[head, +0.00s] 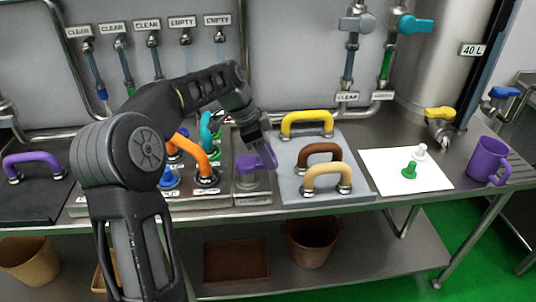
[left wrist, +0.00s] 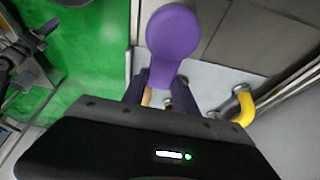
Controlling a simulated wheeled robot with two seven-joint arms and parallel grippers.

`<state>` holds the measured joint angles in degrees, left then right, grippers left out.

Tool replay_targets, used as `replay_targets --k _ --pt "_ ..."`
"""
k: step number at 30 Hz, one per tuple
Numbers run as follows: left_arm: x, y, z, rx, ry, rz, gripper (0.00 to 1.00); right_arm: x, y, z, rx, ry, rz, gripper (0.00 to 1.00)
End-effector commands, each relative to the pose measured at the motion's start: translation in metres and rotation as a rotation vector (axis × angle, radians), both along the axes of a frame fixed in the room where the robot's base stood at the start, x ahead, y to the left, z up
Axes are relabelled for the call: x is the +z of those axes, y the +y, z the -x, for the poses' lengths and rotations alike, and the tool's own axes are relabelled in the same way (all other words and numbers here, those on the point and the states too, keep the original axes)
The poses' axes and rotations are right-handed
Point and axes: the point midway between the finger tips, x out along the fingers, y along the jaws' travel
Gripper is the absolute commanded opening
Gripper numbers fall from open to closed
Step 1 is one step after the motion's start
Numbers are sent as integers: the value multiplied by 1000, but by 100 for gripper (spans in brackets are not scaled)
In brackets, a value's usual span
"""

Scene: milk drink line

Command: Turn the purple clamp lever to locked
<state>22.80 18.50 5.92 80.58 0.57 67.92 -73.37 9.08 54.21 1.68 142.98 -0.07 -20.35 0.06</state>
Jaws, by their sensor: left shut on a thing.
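The purple clamp lever (head: 247,162) sits on a grey metal block (head: 252,199) with a label on its front, near the bench's front edge. My left gripper (head: 263,147) comes down from above and is shut on the purple lever. In the left wrist view the lever's rounded purple end (left wrist: 173,38) shows beyond my left gripper's fingers (left wrist: 166,88). The arm and gripper hide part of the lever in the head view. I cannot read its locked mark. My right gripper is not in view.
Right of the block, a grey mat (head: 294,193) carries yellow, brown and tan handles.

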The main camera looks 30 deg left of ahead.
Motion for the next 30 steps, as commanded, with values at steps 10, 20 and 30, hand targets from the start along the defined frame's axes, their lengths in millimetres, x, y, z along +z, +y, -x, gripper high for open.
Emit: replay_targets --k 10,20,30 --pt "0 -1 0 -6 0 -1 48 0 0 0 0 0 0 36" --pt "0 -1 0 -4 1 0 56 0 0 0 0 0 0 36" --pt "31 10 7 -2 -2 -2 56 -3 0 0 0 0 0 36"
